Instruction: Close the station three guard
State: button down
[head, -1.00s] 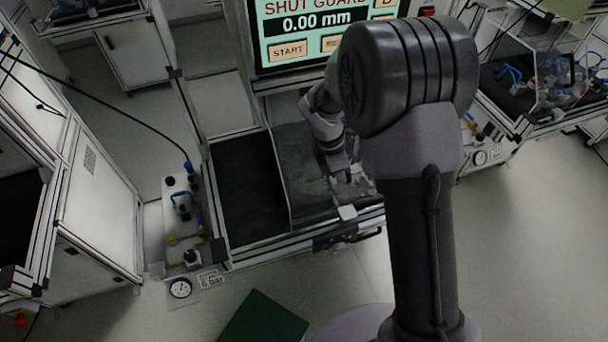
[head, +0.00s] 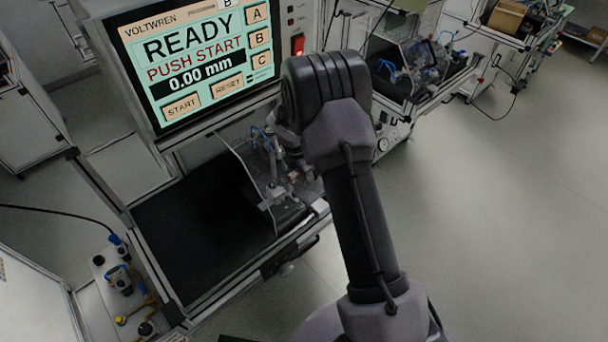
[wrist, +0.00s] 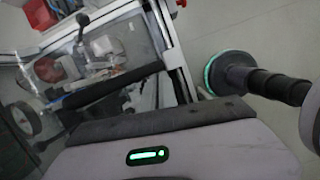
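The station three guard is a clear panel (head: 246,160) over the right part of the station bench, with the fixture (head: 284,185) visible beside and behind it. In the head view the station screen (head: 195,62) reads READY, PUSH START, 0.00 mm. My arm covers much of this area, and my gripper's fingertips are hidden there. In the wrist view my gripper body fills the bottom, with a dark bar in front of it. I cannot tell whether that bar is a finger or a guard part. Metal fixture parts (wrist: 103,46) show beyond it, inside a framed box.
An empty black work surface (head: 200,235) lies left of the fixture. A pneumatic unit (head: 125,285) with a blue-plugged hose stands at lower left. Other benches (head: 425,65) stand at upper right. The floor (head: 490,200) at right is clear.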

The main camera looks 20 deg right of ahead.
aim_at(298, 191)
jog(key=shift+w+d+r, duration=0.1)
jog(key=shift+d, duration=0.05)
jog(key=a, duration=0.4)
jog(key=shift+s+f, duration=0.3)
jog(key=shift+f, duration=0.1)
jog(key=s+a+r+m+b, duration=0.2)
jog(key=r, duration=0.4)
jog(key=s+a+r+m+b, duration=0.2)
jog(key=r+b, duration=0.1)
jog(key=r, duration=0.3)
jog(key=s+a+f+m+t+y+b, duration=0.1)
jog(key=s+a+m+b, duration=0.2)
jog(key=s+m+b, duration=0.2)
jog(key=s+a+f+m+t+y+b, duration=0.1)
jog(key=s+m+b, duration=0.5)
jog(key=s, duration=0.6)
jog(key=s+a+f+m+t+y+b, duration=0.1)
jog(key=s+a+m+t+y+b, duration=0.1)
jog(key=s+a+m+b, duration=0.3)
jog(key=s+m+t+b, duration=0.1)
jog(key=s+m, duration=0.2)
jog(key=m, duration=0.1)
jog(key=shift+s+f+y, duration=0.25)
jog(key=shift+y, duration=0.15)
jog(key=shift+a, duration=0.1)
